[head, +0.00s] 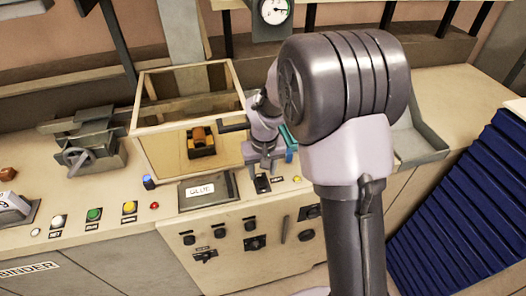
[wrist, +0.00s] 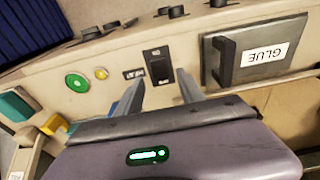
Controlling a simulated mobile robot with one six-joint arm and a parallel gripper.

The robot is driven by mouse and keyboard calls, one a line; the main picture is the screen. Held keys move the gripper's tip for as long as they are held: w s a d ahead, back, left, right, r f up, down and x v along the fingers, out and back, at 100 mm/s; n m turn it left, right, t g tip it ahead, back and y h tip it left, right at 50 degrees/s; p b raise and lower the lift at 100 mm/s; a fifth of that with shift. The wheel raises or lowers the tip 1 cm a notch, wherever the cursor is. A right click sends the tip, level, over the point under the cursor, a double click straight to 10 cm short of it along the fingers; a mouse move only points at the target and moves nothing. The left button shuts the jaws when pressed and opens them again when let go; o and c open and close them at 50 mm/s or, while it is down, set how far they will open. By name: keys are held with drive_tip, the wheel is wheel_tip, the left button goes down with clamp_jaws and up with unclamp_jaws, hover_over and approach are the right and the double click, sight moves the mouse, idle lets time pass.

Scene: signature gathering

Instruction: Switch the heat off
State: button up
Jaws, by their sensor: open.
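A black rocker switch (wrist: 158,65) is set in the cream console top, with a small label (wrist: 134,73) beside it that is too small to read surely. The switch also shows in the head view (head: 262,184). Which way the rocker is tipped is not clear. My gripper (wrist: 161,76) is open and empty. Its two grey fingers point at the switch, one on each side of it in the wrist view. Whether they touch the panel cannot be told. In the head view my gripper (head: 266,167) is just behind the switch.
A dark hatch labelled GLUE (wrist: 255,53) with a raised handle lies beside the switch. A yellow light (wrist: 101,73) and a green button (wrist: 76,83) are on the other side. A glass-sided wooden-framed case (head: 160,125) stands behind. Knobs (head: 250,242) cover the front panel.

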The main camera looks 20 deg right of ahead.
sight(264, 190)
wheel_tip(264, 190, up, 14)
drive_tip(key=s+p, duration=0.1)
drive_tip(key=p, duration=0.1)
drive_tip(key=shift+s+f, duration=0.25)
drive_tip(key=shift+s, duration=0.15)
